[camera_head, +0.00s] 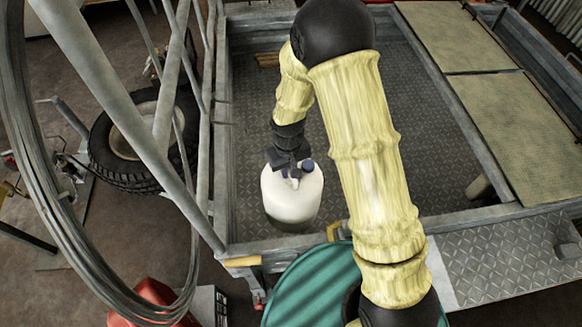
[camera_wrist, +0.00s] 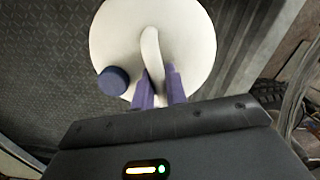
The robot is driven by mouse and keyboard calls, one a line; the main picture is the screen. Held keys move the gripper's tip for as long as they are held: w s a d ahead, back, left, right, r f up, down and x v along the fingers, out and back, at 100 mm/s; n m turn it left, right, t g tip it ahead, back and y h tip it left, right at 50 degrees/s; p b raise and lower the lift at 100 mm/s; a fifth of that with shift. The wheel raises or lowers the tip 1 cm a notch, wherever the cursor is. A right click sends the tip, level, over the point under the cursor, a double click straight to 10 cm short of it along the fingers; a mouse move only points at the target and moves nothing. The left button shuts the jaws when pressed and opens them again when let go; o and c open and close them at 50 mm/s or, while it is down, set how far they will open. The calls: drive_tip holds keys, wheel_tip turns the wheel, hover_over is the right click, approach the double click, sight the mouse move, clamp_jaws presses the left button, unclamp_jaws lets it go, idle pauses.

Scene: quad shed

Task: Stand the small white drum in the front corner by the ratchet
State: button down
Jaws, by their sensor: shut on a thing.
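The small white drum (camera_head: 292,198) is upright in the near left corner area of the trailer bed, close to the left rail. It has a handle and a dark blue cap on top. My gripper (camera_head: 291,172) comes down over it from above. In the wrist view, the purple fingers of my gripper (camera_wrist: 159,88) are shut on the handle of the drum (camera_wrist: 193,32), with the cap to the left. A dark band shows below the drum; I cannot tell whether its base touches the floor. I cannot clearly make out the ratchet.
The trailer bed (camera_head: 330,135) has a dark tread-plate floor, largely clear behind the drum. Grey rails (camera_head: 217,130) border it on the left. A green drum (camera_head: 310,290) stands in front. A wheel (camera_head: 130,140) lies outside left. Boards (camera_head: 505,110) cover the right side.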

drive_tip(key=shift+f, duration=0.1)
drive_tip(key=shift+f+b, duration=3.7)
drive_tip(key=shift+f, duration=0.95)
drive_tip(key=c, duration=1.3)
unclamp_jaws()
drive_tip(key=shift+c, duration=0.2)
wheel_tip(320, 180, up, 17)
drive_tip(key=shift+r+p, duration=0.2)
drive_tip(key=shift+p, duration=0.35)
